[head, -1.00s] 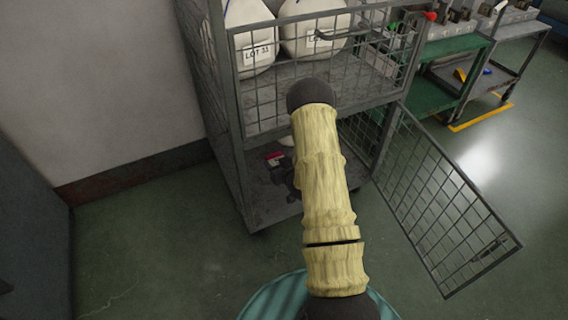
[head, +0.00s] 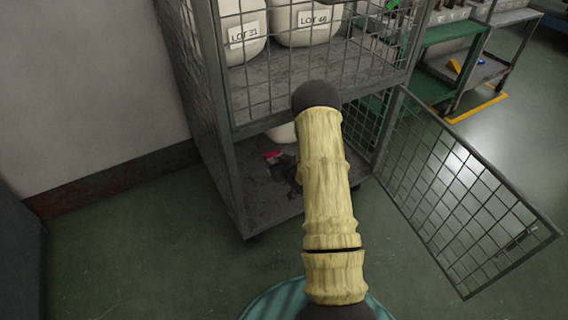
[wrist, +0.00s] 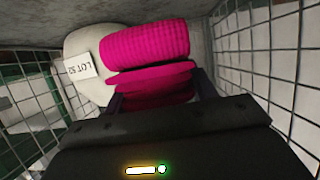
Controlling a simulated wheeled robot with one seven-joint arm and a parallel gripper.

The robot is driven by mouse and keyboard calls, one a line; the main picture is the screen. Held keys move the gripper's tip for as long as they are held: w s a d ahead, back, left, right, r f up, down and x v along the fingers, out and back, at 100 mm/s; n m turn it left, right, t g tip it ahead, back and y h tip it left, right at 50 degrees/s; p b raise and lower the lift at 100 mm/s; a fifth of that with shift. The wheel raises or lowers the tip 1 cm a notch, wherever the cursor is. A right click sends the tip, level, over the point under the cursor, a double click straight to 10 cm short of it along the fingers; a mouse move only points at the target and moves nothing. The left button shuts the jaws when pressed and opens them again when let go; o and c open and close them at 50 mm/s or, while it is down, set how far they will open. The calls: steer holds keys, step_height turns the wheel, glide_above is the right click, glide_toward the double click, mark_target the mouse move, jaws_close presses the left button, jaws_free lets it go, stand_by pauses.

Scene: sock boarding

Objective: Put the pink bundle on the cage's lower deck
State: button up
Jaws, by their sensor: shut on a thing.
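The pink bundle (wrist: 148,45), ribbed and folded in layers, is held between the fingers of my gripper (wrist: 160,88) in the wrist view. A small bit of the pink bundle (head: 272,155) shows in the head view, inside the cage's lower compartment. My gripper (head: 287,172) is dark there and partly hidden by my arm. It is over the cage's lower deck (head: 262,208), inside the open front. I cannot tell whether the bundle touches the deck. The cage (head: 222,130) is grey mesh with two decks.
A pale sack marked LOT 52 (wrist: 82,68) is right beside the bundle in the wrist view. Mesh walls flank my gripper. The upper deck (head: 300,85) holds pale sacks. The mesh door (head: 465,195) stands open to the right. A green cart (head: 440,60) stands beyond.

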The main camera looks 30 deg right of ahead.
step_height(320, 180, down, 5)
steer(key=b, duration=0.3)
steer(key=shift+a, duration=0.15)
steer(key=shift+f+b, duration=0.3)
steer(key=shift+f, duration=0.2)
steer(key=shift+d+r, duration=0.1)
steer(key=shift+d, duration=0.1)
step_height(320, 180, down, 4)
steer(key=b, duration=0.2)
steer(key=shift+w+b, duration=0.1)
steer(key=shift+b, duration=0.25)
steer(key=shift+r, duration=0.15)
